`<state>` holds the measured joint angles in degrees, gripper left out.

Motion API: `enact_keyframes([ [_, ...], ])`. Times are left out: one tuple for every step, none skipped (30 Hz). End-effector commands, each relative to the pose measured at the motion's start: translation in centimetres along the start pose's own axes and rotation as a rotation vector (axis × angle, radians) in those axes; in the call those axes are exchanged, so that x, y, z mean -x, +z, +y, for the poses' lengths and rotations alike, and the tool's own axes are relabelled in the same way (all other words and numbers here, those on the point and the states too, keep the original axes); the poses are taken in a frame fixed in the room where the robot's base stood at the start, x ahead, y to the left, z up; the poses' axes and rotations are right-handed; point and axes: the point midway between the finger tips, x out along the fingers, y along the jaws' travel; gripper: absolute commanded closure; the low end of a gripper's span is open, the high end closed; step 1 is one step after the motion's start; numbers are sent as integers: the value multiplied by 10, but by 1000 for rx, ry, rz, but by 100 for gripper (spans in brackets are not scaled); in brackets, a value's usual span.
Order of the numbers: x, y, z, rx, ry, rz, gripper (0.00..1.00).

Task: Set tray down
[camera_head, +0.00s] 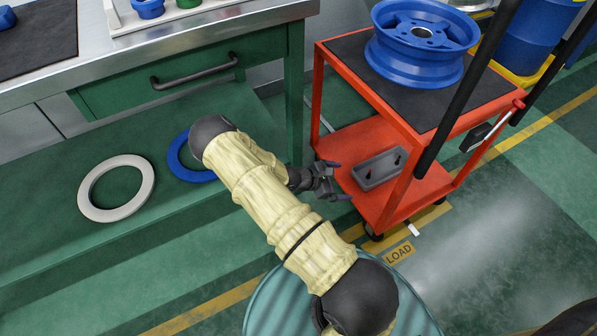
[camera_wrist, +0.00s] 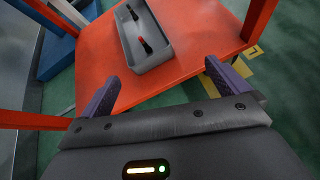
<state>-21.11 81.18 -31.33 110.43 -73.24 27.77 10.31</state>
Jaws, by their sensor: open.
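A grey tray (camera_head: 379,169) sits on the lower shelf (camera_head: 432,187) of a red cart. My gripper (camera_head: 338,181) is at the left edge of that shelf, a short way from the tray. In the wrist view my gripper (camera_wrist: 160,85) has its two purple fingers wide apart with nothing between them. The tray lies ahead of the fingertips, apart from them.
The cart's red posts (camera_head: 317,95) frame the shelf opening. A blue wheel rim (camera_head: 415,62) sits on the cart's top. A green bench (camera_head: 190,70) stands left, with a white ring (camera_head: 88,191) and a blue ring (camera_head: 178,166) on its lower ledge. Bare shelf surrounds the tray.

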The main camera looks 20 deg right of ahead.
Motion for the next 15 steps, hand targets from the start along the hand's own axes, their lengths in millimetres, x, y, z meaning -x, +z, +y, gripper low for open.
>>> enact_keyframes([
  [12, 6, -2, -67, -37, 36, 0],
  [19, 9, -3, -105, -58, 56, 0],
  [28, 12, -6, -154, -89, 82, 0],
  [34, 15, -8, -191, -110, 102, 0],
  [42, 17, -10, -225, -131, 123, 0],
  [51, 21, -11, -273, -160, 150, 0],
  [58, 24, -13, -307, -181, 170, 0],
  [66, 26, -14, -340, -200, 191, 0],
  [76, 30, -17, -385, -228, 217, 0],
  [83, 33, -18, -418, -248, 238, 0],
  [91, 36, -19, -451, -268, 258, 0],
  [101, 39, -21, -493, -293, 287, 0],
  [109, 43, -22, -524, -313, 307, 0],
  [117, 46, -23, -555, -331, 329, 0],
  [128, 50, -25, -595, -355, 357, 0],
])
